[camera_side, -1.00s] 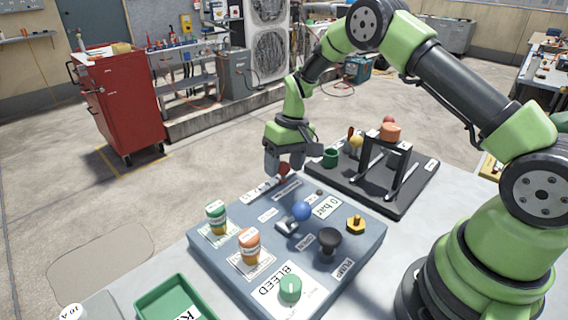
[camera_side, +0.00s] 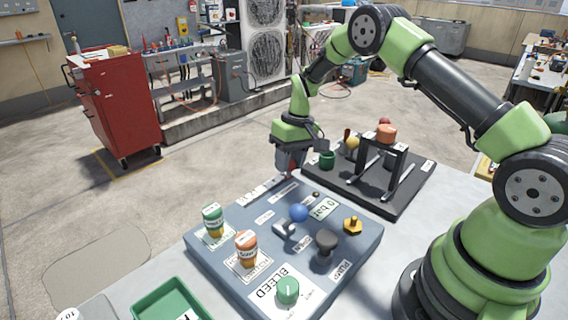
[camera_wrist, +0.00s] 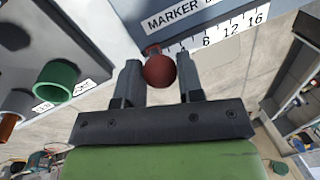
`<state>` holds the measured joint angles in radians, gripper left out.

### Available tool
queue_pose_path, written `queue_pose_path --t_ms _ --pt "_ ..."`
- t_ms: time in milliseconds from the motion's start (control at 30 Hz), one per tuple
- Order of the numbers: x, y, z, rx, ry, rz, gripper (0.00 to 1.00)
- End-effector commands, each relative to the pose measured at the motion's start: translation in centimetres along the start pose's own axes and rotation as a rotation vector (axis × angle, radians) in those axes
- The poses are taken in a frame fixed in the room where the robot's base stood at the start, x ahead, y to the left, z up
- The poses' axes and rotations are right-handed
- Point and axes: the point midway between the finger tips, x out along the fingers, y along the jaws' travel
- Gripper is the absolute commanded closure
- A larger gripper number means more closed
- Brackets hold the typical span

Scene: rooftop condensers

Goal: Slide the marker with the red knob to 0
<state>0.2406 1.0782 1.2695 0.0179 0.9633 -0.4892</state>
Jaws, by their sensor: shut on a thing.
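My gripper (camera_wrist: 159,80) is shut on the red knob (camera_wrist: 159,70), with one finger on each side. The red knob also shows in the side view (camera_side: 291,171), just under my gripper (camera_side: 290,164) at the back edge of the blue-grey panel (camera_side: 215,270). The knob's marker sits on a white scale strip (camera_wrist: 232,30), labelled with a word starting "MARKER". In the wrist view 8, 12 and 16 lie to the right of the knob. The knob and fingers hide the scale near the marker, so its exact reading cannot be told.
A dark board with a black stand (camera_side: 388,150) lies close behind, with a green cup (camera_side: 327,159). A green tray (camera_side: 150,305) stands at front left.

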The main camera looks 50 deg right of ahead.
Motion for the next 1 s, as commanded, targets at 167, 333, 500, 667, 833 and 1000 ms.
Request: queue_pose_path --t_ms 167,333,500,667,833,1000 --pt "-0.1 0.6 -0.1 -0.002 0.006 0.012 1.0" --pt "-0.1 0.6 -0.1 -0.001 0.006 0.011 0.41" --pt "-0.1 0.4 -0.1 -0.001 0.005 0.009 0.41" --pt "-1.0 0.4 -0.1 -0.001 0.007 0.009 0.41" --pt "-4.2 0.4 -0.1 -0.001 0.011 0.009 0.41" --pt "-7.5 0.4 -0.1 0.0 0.01 0.01 0.41"
